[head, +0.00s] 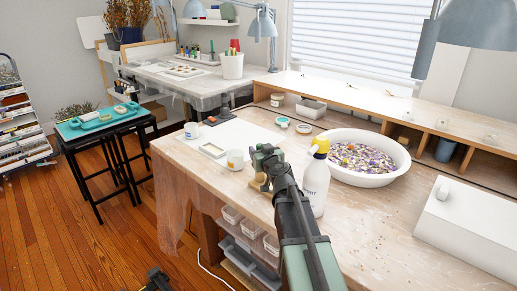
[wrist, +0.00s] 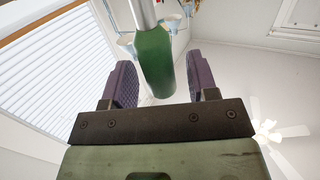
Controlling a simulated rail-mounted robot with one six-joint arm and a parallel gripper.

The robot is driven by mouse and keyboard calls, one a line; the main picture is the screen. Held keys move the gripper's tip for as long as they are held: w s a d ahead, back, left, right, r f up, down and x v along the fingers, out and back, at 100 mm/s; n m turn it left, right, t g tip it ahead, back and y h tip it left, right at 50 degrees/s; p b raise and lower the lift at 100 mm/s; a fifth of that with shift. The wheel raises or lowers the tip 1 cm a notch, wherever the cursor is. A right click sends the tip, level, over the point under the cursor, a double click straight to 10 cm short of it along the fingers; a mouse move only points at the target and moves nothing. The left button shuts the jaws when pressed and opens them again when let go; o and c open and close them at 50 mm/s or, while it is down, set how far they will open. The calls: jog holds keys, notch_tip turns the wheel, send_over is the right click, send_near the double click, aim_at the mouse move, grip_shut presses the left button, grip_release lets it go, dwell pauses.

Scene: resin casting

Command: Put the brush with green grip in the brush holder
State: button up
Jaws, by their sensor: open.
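A green grip with a silver shaft (wrist: 155,62), which looks like the brush with green grip, is between my gripper's two purple fingers in the wrist view. Gaps show on both sides of it. My gripper (wrist: 162,80) is open around it. In the head view my gripper (head: 264,167) is over the front table beside the spray bottle, and the green grip cannot be made out there. A white container (head: 232,67) with several coloured handles stands on the back table; I cannot tell whether it is the brush holder.
A spray bottle (head: 315,187) with a yellow top stands just right of my gripper. A white basin (head: 356,176) of coloured bits is farther right. A cup (head: 235,160) and a white sheet (head: 240,136) are left of and behind my gripper.

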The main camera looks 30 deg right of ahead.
jog(key=s+a, duration=0.1)
jog(key=s, duration=0.9)
jog(key=s+a+f+n+g+y, duration=0.1)
jog(key=a+f+n+g+y, duration=0.2)
jog(key=a, duration=0.6)
jog(key=s+a+f+n+g+y, duration=0.1)
jog(key=s+a+f+g+y, duration=0.1)
jog(key=a+f+g+y, duration=0.45)
jog(key=s+a+f+m+g+h, duration=0.1)
jog(key=s+f+g+h, duration=0.1)
jog(key=s+g+h, duration=0.2)
jog(key=s+a+f+m+g+h, duration=0.1)
jog(key=s+a+f+g+h, duration=0.1)
jog(key=s, duration=0.5)
jog(key=shift+s+a+f+m+g+h+p, duration=0.3)
jog(key=shift+s+f+m+g+h, duration=0.1)
jog(key=shift+f+g+h, duration=0.45)
